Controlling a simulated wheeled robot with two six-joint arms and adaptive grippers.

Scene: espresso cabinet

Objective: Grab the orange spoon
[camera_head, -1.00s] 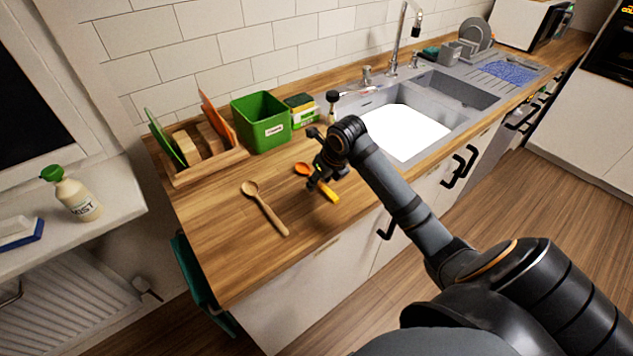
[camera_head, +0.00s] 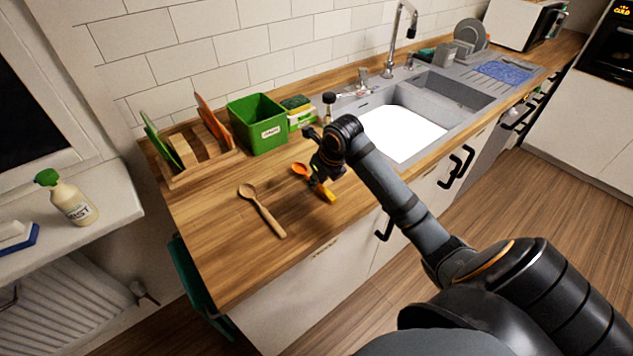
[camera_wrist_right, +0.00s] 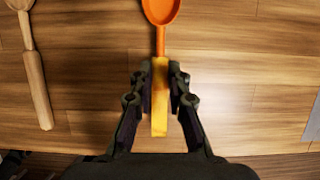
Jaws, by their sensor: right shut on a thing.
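The orange spoon lies on the wooden counter, with its orange bowl (camera_head: 299,169) and yellow handle (camera_head: 328,194) showing in the head view. My right gripper (camera_head: 318,178) is down at the spoon and covers its middle. In the right wrist view, the orange bowl (camera_wrist_right: 161,9) points away from me. The right gripper's fingers (camera_wrist_right: 160,88) are closed on either side of the yellow handle (camera_wrist_right: 159,118), gripping it near where the orange neck meets it. I cannot tell whether the spoon is off the counter. My left gripper is not in view.
A wooden spoon (camera_head: 264,213) lies left of the orange spoon; it also shows in the wrist view (camera_wrist_right: 36,80). Behind stand a cutting-board rack (camera_head: 205,169), a green bin (camera_head: 258,124) and sponges (camera_head: 297,108). The sink (camera_head: 402,133) is right. The counter's front left is clear.

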